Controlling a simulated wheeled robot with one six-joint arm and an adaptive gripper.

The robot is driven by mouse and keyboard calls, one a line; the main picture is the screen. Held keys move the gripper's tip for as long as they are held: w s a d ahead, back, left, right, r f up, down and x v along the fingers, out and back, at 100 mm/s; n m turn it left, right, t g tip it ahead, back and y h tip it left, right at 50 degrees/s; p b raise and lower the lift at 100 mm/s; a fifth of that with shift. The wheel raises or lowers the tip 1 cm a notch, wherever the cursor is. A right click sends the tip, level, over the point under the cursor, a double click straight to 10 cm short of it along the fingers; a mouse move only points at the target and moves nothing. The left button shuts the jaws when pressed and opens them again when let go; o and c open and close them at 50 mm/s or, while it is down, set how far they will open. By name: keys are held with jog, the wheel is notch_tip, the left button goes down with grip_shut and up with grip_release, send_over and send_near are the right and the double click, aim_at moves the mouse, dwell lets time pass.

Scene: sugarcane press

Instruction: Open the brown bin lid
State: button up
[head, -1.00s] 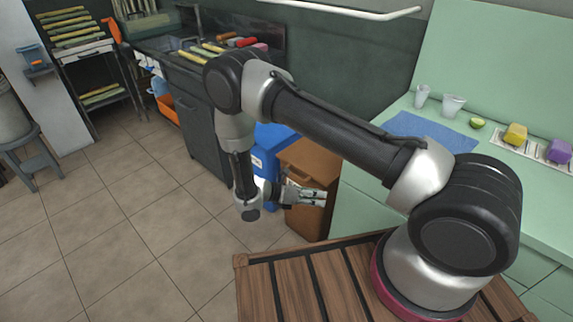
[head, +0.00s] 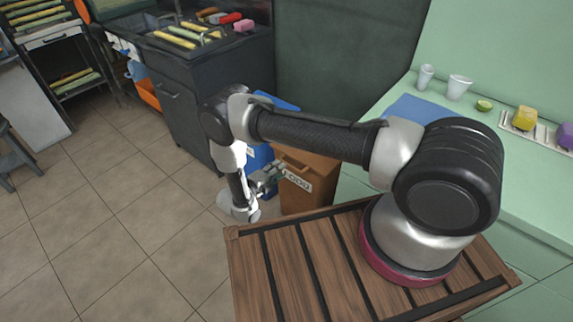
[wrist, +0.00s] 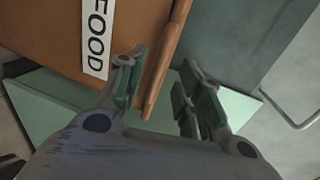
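The brown bin (head: 310,195) stands beside the green counter, with a white FOOD label on its front, partly hidden behind my arm. Its lid (head: 292,156) looks closed. In the wrist view the brown bin's front (wrist: 50,40) fills the upper left, turned sideways. The lid's brown edge (wrist: 165,75) runs as a strip between my fingers. My gripper (head: 276,175) is at the bin's front near the label. In the wrist view my gripper (wrist: 165,90) is open, one finger on each side of the lid edge. I cannot tell whether either finger touches it.
A blue bin (head: 260,158) stands behind and left of the brown one. The green counter (head: 510,165) with cups and a blue mat is at the right. A dark sink cabinet (head: 190,110) stands at the back. The tiled floor (head: 110,230) at left is clear.

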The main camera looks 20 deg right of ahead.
jog(key=x, duration=0.6)
jog(key=shift+d, duration=0.1)
grip_shut()
